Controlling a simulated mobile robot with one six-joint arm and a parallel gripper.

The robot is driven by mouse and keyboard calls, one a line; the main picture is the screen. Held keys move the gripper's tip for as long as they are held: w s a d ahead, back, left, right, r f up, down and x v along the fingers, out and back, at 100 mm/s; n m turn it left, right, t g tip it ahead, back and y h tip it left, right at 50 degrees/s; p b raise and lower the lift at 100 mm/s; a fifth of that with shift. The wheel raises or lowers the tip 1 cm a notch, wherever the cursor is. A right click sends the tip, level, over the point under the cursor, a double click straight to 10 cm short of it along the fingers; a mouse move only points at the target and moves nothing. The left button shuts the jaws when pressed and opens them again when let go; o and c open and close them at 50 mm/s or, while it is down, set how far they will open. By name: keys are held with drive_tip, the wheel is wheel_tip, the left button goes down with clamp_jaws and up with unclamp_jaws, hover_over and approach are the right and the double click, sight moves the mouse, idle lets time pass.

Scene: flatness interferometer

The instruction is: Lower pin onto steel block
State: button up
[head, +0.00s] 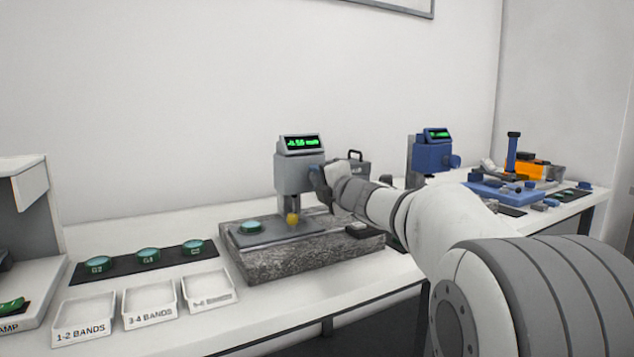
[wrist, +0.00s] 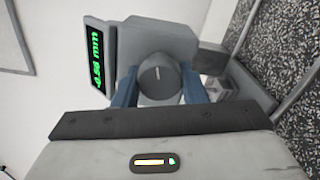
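The grey gauge (head: 298,172) stands on a granite slab (head: 300,262), with a lit green readout that looks like -0.58 mm in the wrist view. Its pin (head: 292,219), with a yellow part, points down over a flat grey plate (head: 268,238). What lies directly under the tip is too small to tell. A small grey block (head: 357,230) lies on the slab at right; I cannot tell if it is the steel block. My gripper (wrist: 160,76) has its blue fingers on both sides of the gauge's dark round knob (wrist: 161,82), seemingly touching it.
A green disc (head: 250,227) lies on the plate, left of the pin. Several green discs on a dark strip (head: 110,267) and labelled white trays (head: 149,302) are at left. A blue gauge (head: 432,153) and blue fixtures stand at right.

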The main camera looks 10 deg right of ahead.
drive_tip(key=o, duration=0.4)
drive_tip(key=shift+f, duration=0.15)
drive_tip(key=shift+s, duration=0.1)
drive_tip(key=p+v, duration=0.1)
drive_tip(key=v, duration=0.6)
drive_tip(key=shift+s+d, duration=0.15)
drive_tip(key=shift+s, duration=0.15)
